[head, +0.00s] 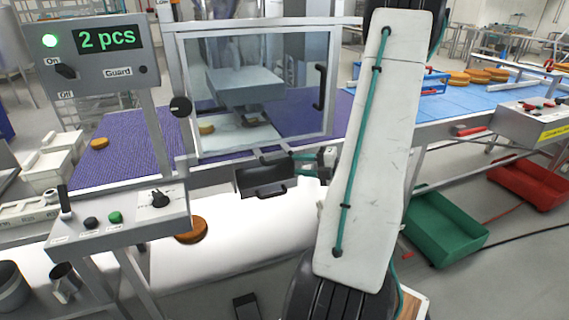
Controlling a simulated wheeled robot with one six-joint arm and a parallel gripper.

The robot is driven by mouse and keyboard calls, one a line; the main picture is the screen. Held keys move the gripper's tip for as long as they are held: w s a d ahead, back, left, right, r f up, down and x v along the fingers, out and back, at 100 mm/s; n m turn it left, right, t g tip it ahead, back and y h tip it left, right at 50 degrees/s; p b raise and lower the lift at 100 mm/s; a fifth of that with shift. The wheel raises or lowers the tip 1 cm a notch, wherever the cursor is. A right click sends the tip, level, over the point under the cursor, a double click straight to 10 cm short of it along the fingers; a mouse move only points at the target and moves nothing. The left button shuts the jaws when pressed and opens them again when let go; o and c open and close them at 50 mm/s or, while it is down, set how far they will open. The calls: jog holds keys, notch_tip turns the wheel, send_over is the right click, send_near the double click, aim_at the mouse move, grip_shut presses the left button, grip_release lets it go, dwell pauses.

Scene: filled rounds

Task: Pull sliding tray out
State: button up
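A dark grey tray front (258,179) with a black bar handle (265,191) sits under the guarded station, just below its clear door. The tray's inside is not visible, and how far out it stands is hard to tell. My gripper (278,157) seems to show as small grey and dark parts with a teal cable just above and right of the tray front.
The clear guard door (255,90) is shut, with a black handle at its right. A control box (120,220) stands front left, under a panel (90,60) reading "2 pcs". Green (445,228) and red crates stand right.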

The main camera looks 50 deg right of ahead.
aim_at(284, 161)
jog(key=shift+w+d+r+m, duration=0.1)
jog(key=shift+w+d+m, duration=0.1)
jog(key=shift+m, duration=0.4)
jog(key=shift+w+d+r+m, duration=0.1)
jog(key=shift+w+m, duration=0.05)
jog(key=shift+m, duration=0.45)
jog(key=x, duration=0.7)
jog(key=shift+w, duration=0.3)
jog(key=shift+a, duration=0.1)
